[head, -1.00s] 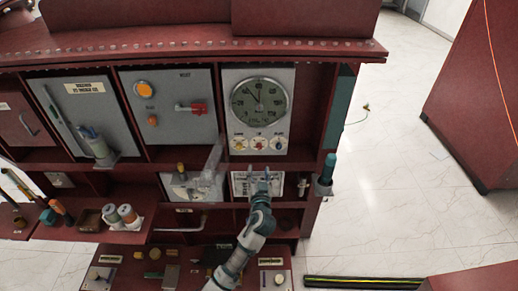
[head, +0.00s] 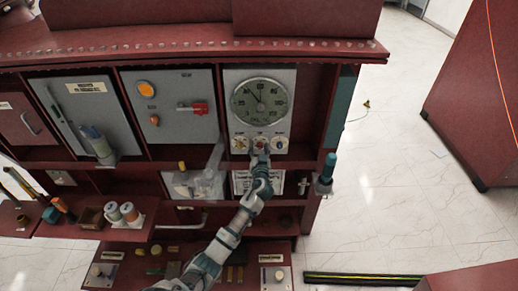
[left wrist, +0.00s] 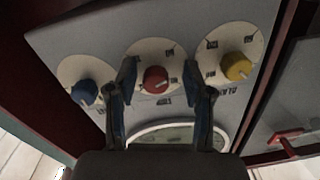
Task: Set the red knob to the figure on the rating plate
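The red knob (left wrist: 155,79) sits on a white dial in the left wrist view, its white mark pointing at an angle I cannot match to a figure. A yellow knob (left wrist: 236,68) and a blue knob (left wrist: 85,92) flank it. My left gripper (left wrist: 158,70) is open, one finger on each side of the red knob; contact is not clear. In the head view my left gripper (head: 260,151) is in front of the row of knobs and partly covers the red one. A white printed plate (head: 243,182) below is partly hidden by my arm; its print is unreadable. My right gripper is not in view.
A round gauge (head: 260,101) is above the knobs. The panel to the left has a red handle (head: 200,108) and an orange lamp (head: 147,88). Shelves below hold spools (head: 130,212) and small parts.

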